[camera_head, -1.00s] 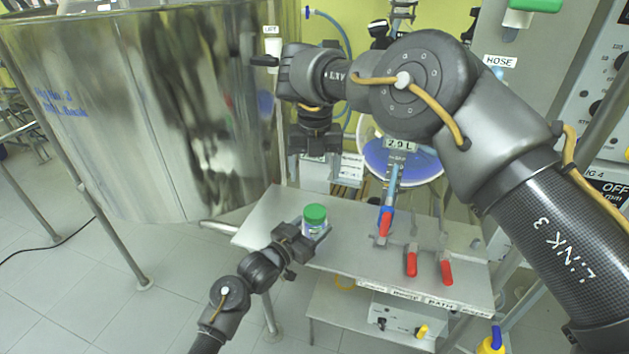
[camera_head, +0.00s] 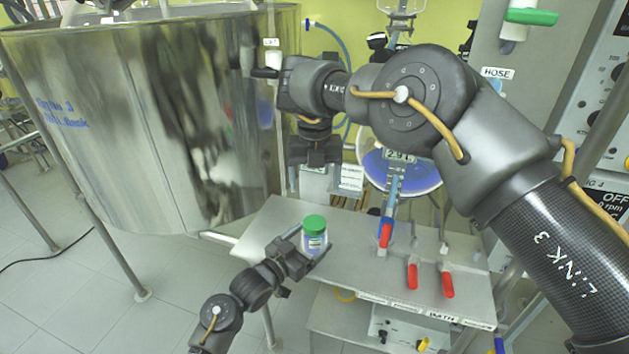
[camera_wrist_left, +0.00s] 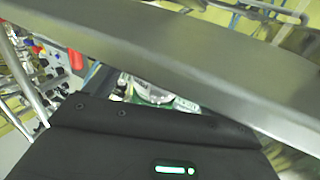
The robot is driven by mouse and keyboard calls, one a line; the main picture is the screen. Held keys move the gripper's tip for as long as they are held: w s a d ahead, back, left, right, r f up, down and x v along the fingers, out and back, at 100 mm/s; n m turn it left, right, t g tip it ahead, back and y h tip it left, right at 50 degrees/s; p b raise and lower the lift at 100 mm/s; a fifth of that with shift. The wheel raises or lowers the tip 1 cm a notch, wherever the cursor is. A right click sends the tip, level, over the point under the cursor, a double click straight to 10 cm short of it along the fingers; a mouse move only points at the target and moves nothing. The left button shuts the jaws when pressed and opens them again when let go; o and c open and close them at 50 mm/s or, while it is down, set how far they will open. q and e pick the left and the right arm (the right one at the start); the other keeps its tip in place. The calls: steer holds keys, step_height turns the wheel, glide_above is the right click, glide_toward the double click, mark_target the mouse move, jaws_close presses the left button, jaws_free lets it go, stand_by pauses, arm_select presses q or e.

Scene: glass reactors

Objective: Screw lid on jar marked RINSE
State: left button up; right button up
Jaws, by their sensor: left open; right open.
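A small clear jar (camera_head: 314,244) with a green lid (camera_head: 314,224) on top stands upright at the left part of the grey metal shelf (camera_head: 345,256). I cannot read its mark or tell how tightly the lid sits. My left gripper (camera_head: 307,249) is open low at the jar, with its fingers beside the jar; contact is unclear. In the left wrist view, a broad grey bar hides most of the scene, and only bits of glass and green show behind it. My right gripper (camera_head: 315,160) is open, empty and points down above the jar.
Red-handled valves (camera_head: 412,276) stand on the shelf to the right of the jar. A large steel tank (camera_head: 150,120) fills the left. A round glass vessel with blue liquid (camera_head: 400,172) is behind. My right arm covers the upper right.

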arm_select(q)
steer(key=v, duration=0.9)
